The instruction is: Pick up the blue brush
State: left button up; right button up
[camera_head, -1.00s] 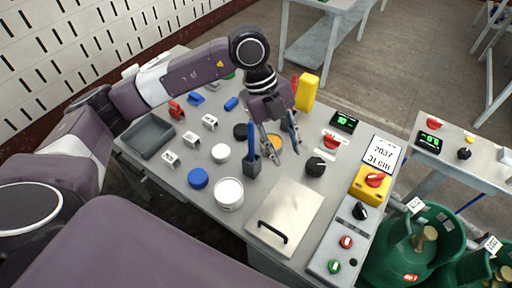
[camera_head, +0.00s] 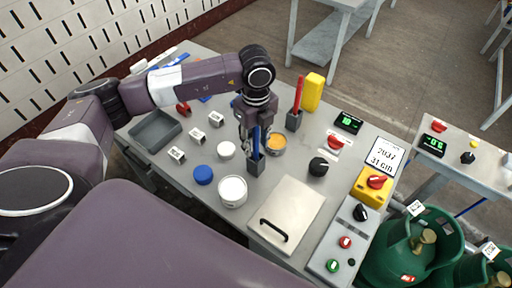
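The blue brush (camera_head: 256,141) stands upright in a dark grey square holder (camera_head: 255,165) near the middle of the table. My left gripper (camera_head: 254,140) points down from above, with its fingers around the upper part of the brush. The fingers partly hide the handle, and I cannot tell whether they touch it. The brush is still in the holder. My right gripper is not in view.
A second holder (camera_head: 294,121) with a red brush (camera_head: 299,92) stands behind, beside a yellow block (camera_head: 313,92). A white tub (camera_head: 233,190) and a blue lid (camera_head: 203,175) are in front. A metal plate with a black handle (camera_head: 286,214) lies to the right.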

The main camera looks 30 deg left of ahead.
pick_arm(q)
grip_shut()
dwell(0.5)
